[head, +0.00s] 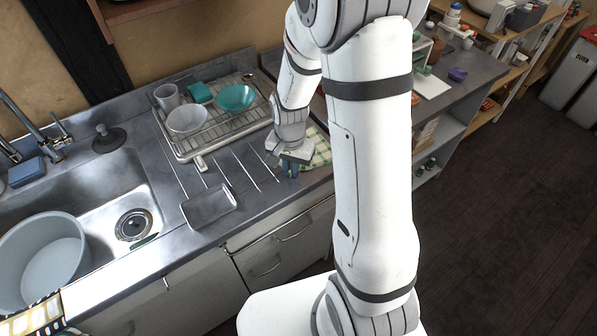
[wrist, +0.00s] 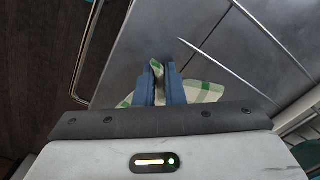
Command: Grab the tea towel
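The tea towel, white and green checked (head: 321,152), lies on the metal counter at the front edge, right of the dish rack; my arm and gripper hide part of it. My gripper (head: 291,168) is low over its left part. In the wrist view, the blue fingers of my gripper (wrist: 161,70) are close together with a bunched fold of the towel between them. More of the tea towel (wrist: 207,92) spreads out on both sides of the fingers, partly behind the gripper body.
A dish rack (head: 181,156) with a mug and bowls stands behind. A metal pan (head: 208,207) and thin metal rods lie left of my gripper. The sink (head: 104,205) holds a grey tub (head: 77,262). A striped cloth (head: 36,316) hangs at the lower left.

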